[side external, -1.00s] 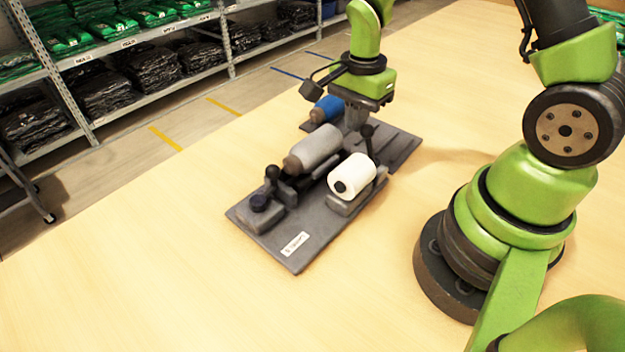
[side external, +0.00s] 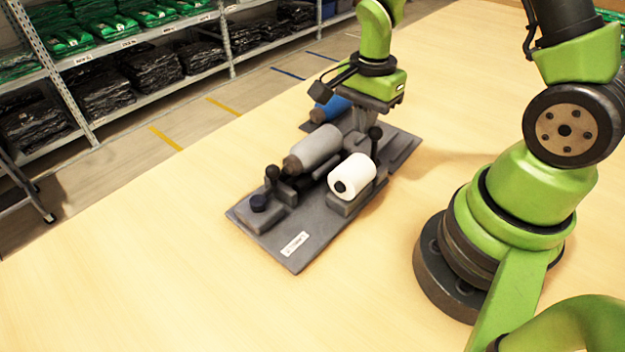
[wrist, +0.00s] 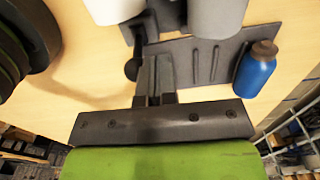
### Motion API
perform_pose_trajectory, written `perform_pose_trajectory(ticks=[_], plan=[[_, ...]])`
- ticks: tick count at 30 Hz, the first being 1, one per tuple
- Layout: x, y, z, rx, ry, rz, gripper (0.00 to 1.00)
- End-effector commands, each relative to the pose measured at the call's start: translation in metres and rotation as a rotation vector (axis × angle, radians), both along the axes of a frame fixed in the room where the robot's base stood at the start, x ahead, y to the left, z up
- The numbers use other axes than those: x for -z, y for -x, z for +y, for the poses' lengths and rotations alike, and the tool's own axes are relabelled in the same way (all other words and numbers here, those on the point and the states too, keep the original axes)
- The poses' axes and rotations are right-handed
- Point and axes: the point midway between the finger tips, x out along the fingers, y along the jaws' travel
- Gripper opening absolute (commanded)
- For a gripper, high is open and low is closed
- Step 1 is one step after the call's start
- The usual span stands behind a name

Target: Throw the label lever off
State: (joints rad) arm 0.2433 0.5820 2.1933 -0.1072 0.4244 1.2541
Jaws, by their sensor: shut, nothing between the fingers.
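A lever with a black ball knob (side external: 375,133) stands on the grey fixture plate (side external: 278,250), behind the white roll (side external: 352,178). Its knob also shows in the wrist view (wrist: 132,70), just left of my fingers. My gripper (side external: 360,126) is shut and empty, pointing down close beside this lever; whether they touch is unclear. It also shows in the wrist view (wrist: 160,62). A second black-knobbed lever (side external: 271,173) stands at the plate's near-left end, beside a dark round button (side external: 259,202). Which one is the label lever is not readable.
A grey roll (side external: 315,147) lies beside the white one. A blue bottle-shaped thing (wrist: 256,72) lies at the plate's far end, partly behind my gripper in the side view. The wooden table is clear around the plate. Shelves of packed garments (side external: 110,90) stand behind.

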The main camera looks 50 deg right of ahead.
Motion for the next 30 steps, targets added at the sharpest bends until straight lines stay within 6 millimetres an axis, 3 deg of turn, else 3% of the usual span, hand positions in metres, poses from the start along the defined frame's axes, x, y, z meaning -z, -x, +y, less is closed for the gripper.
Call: perform_pose_trajectory(ticks=[7, 25, 30], plan=[[0.000, 0.012, 0.000, 0.001, 0.000, 0.001, 0.00], [0.002, 0.022, 0.001, 0.001, 0.000, -0.001, 0.00], [-0.011, 0.017, 0.000, -0.001, 0.001, -0.006, 0.00]])
